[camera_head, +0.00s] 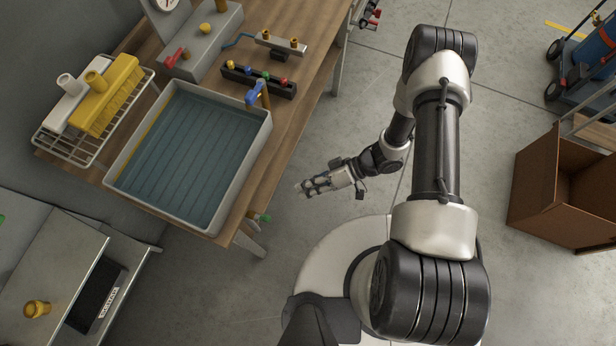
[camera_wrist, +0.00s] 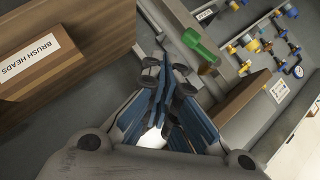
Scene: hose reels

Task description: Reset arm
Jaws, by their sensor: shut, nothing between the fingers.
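My gripper (camera_head: 309,188) is at the end of my folded arm, in the open space right of the wooden workbench (camera_head: 312,62) in the head view. Its fingers point left, toward the bench, and hold nothing. In the wrist view my gripper (camera_wrist: 168,72) shows at the centre with its fingers together. A green-tipped part (camera_wrist: 201,45) appears just beyond the fingertips there. It looks apart from them, though the distance is hard to tell.
The bench carries a water-filled tray (camera_head: 262,130), a wire rack (camera_head: 45,146) with brushes, and a valve strip (camera_head: 232,77). A low cabinet (camera_head: 50,262) is at lower left. Floor beside my gripper is clear.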

